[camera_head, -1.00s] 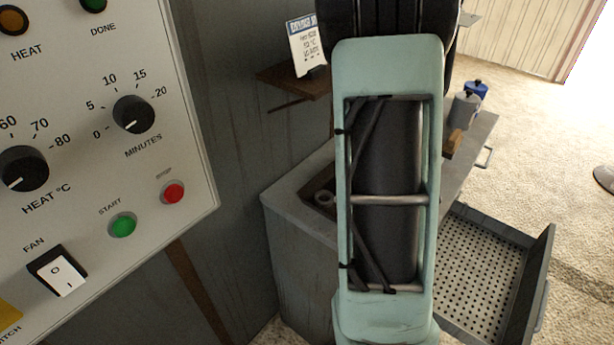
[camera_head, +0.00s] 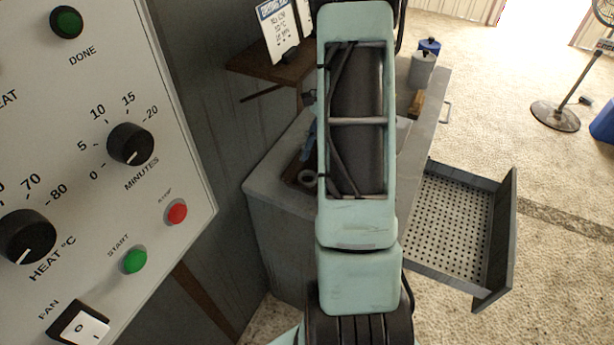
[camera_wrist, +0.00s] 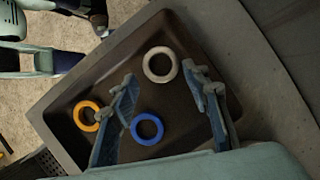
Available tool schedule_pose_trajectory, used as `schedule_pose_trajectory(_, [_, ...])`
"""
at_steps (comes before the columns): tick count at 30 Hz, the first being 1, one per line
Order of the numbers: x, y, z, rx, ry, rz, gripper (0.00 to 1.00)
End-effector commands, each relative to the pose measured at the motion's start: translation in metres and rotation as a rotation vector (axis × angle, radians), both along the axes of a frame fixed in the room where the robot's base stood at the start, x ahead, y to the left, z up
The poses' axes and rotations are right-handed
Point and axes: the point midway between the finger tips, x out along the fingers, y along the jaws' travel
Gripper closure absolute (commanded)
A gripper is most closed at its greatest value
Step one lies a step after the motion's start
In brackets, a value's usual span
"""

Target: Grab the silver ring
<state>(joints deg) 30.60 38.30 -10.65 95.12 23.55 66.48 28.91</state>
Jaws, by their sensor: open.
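The silver ring (camera_wrist: 175,73) lies in a dark tray (camera_wrist: 55,112) in the wrist view, near the tray's upper edge. My gripper (camera_wrist: 161,88) is open above the tray. Its two fingers are spread to the left and right of the silver ring in the picture, and nothing is between them in grip. The gap in height between fingers and ring is hard to tell.
A blue ring (camera_wrist: 147,141) and an orange ring (camera_wrist: 79,125) lie in the same tray. An open perforated drawer (camera_head: 455,215) sticks out at right. A control panel (camera_head: 160,215) stands close at left. A shelf (camera_head: 268,68) holds a sign above the counter.

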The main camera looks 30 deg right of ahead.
Motion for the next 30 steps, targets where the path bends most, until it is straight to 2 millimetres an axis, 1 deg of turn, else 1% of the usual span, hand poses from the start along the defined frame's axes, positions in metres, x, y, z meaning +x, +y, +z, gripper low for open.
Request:
schedule_pose_trajectory(3, [-0.001, 0.010, -0.016, 0.003, 0.004, 0.002, 0.57])
schedule_pose_trajectory(7, [-0.001, 0.015, -0.031, 0.001, 0.002, 0.002, 0.57])
schedule_pose_trajectory(10, [-0.001, 0.017, -0.037, 0.000, 0.001, 0.001, 0.57])
schedule_pose_trajectory(16, [-0.001, 0.017, -0.037, -0.001, -0.001, 0.001, 0.57])
schedule_pose_trajectory(24, [-0.001, 0.017, -0.037, -0.002, -0.001, 0.001, 0.86])
schedule_pose_trajectory(30, [-0.001, 0.016, -0.037, -0.002, -0.001, 0.001, 0.86])
